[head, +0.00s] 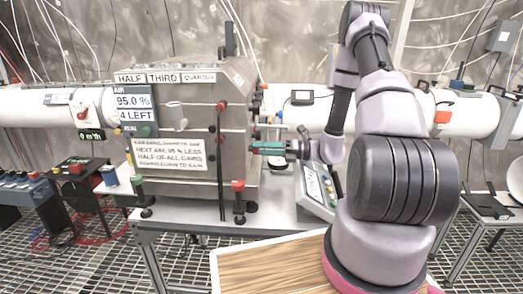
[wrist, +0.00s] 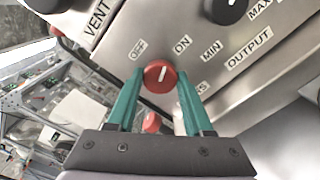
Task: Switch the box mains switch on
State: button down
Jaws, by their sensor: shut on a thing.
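The box (head: 190,130) is a grey steel case on a table, with printed signs on its front. In the wrist view its panel carries a round red switch knob (wrist: 158,76) with a white pointer mark. OFF is printed at the knob's upper left and ON at its upper right. The pointer stands between the two labels, leaning slightly right. A label below right of the knob is partly hidden by a finger. My gripper (head: 256,147) is at the box's right side, its green fingers shut on the red knob, one on each side.
A dark knob (wrist: 226,8) sits above, near MIN, MAX and OUTPUT labels. A sloped control panel (head: 317,190) stands right of the box on the table. Another red part (wrist: 152,122) shows below the knob. A wooden board (head: 270,265) lies in front.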

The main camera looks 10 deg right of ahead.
jog(key=m, duration=0.4)
jog(key=shift+m, duration=0.4)
dwell(0.4)
jog(key=shift+c, duration=1.5)
grip_release()
jog(key=shift+d, duration=0.1)
jog(key=v, duration=1)
jog(key=shift+d, duration=0.35)
jog(key=shift+s, duration=0.1)
jog(key=shift+r, duration=0.1)
